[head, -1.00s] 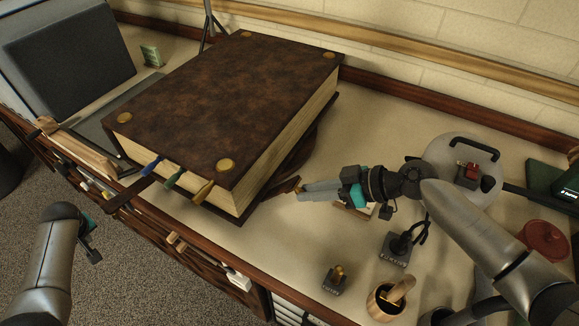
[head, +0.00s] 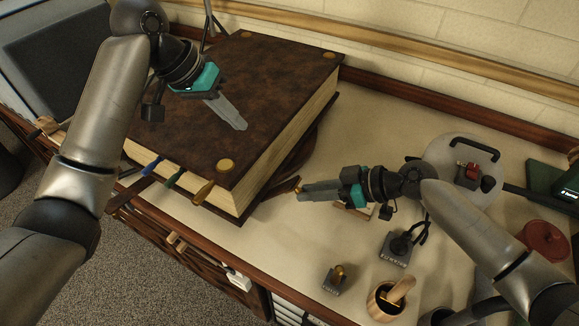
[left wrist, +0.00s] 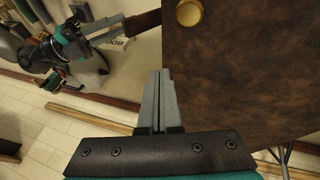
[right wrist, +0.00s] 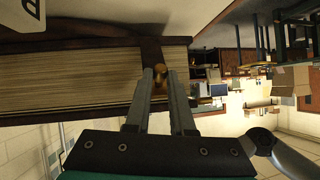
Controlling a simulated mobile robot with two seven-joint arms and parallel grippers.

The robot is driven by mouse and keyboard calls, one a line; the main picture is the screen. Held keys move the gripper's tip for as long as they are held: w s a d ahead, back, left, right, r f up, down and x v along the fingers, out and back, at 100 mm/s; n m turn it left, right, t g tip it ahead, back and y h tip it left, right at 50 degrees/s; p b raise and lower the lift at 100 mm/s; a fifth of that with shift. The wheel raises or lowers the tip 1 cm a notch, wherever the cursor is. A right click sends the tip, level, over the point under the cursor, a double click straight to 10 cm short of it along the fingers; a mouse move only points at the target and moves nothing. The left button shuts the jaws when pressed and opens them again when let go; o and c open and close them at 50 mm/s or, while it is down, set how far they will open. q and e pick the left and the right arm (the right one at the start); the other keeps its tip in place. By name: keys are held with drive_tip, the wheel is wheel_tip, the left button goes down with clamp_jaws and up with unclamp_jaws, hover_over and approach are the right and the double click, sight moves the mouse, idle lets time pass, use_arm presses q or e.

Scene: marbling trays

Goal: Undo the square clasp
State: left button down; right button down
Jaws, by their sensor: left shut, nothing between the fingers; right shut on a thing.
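The large book with a brown leather cover (head: 190,110) lies closed on the table. A brown strap (head: 281,189) with a small brass end sticks out from its right side, by the page edges. In the right wrist view the strap (right wrist: 151,48) runs across the pages to the brass piece (right wrist: 159,74). My right gripper (head: 300,191) is shut on this brass piece, which I take for the clasp; its square shape is not clear. My left gripper (head: 243,127) is shut and empty, over the cover near its right edge. Whether it touches the cover I cannot tell.
Brass bosses (head: 226,166) mark the cover corners. A small dark stand (head: 397,249), a wooden cup (head: 386,301) and a red round lid (head: 545,240) stand to the right. Bare table lies behind my right gripper.

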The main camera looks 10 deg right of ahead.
use_arm(q)
drive_tip(key=s+d+m+g, duration=0.1)
drive_tip(key=s+d+m, duration=0.1)
drive_tip(key=s+d, duration=0.1)
approach(296, 182)
drive_tip(key=w+f, duration=0.3)
drive_tip(key=f, duration=0.1)
drive_tip(key=shift+s+d+f, duration=0.2)
drive_tip(key=shift+d+f, duration=0.05)
drive_tip(key=shift+d, duration=0.3)
drive_tip(key=shift+s+d+f, duration=0.15)
drive_tip(key=shift+d+f, duration=0.1)
drive_tip(key=shift+d, duration=0.35)
drive_tip(key=shift+s+d+f, duration=0.35)
drive_tip(key=shift+d, duration=0.1)
drive_tip(key=shift+s+d+f, duration=0.3)
drive_tip(key=shift+d, duration=0.05)
drive_tip(key=shift+s+d+f, duration=0.2)
drive_tip(key=shift+d, duration=0.05)
drive_tip(key=shift+f, duration=0.1)
use_arm(e)
drive_tip(key=shift+a+r, duration=0.15)
drive_tip(key=c, duration=0.8)
unclamp_jaws()
drive_tip(key=shift+r, duration=0.1)
